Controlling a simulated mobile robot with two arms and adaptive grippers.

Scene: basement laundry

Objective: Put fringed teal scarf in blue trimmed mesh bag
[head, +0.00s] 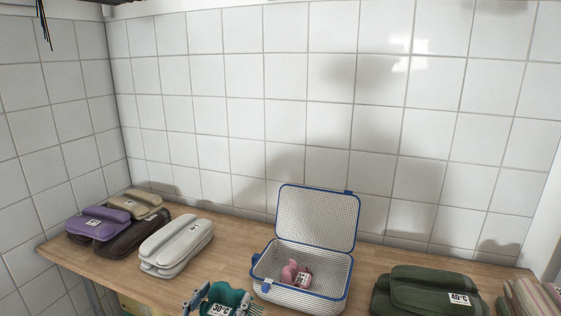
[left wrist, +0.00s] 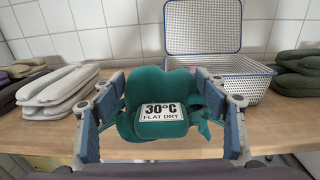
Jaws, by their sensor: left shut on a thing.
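The fringed teal scarf (head: 228,295) is a folded teal bundle with a white label reading 30°C; it also fills the middle of the left wrist view (left wrist: 150,88). My left gripper (head: 215,300) is shut on the scarf, with a finger on each side of it in the left wrist view (left wrist: 163,98). The scarf is at the front of the counter, left of the bag. The blue trimmed mesh bag (head: 318,218) is white mesh with blue edging, and its lid stands open at the back. A pink item with a label (head: 296,275) lies inside it. My right gripper is not in view.
A light grey folded bundle (head: 176,245) lies left of the bag. Purple (head: 97,222), tan (head: 137,204) and dark brown (head: 125,238) bundles lie at the far left of the wooden counter (head: 225,245). A dark green bundle (head: 425,283) and a striped one (head: 530,297) lie at right.

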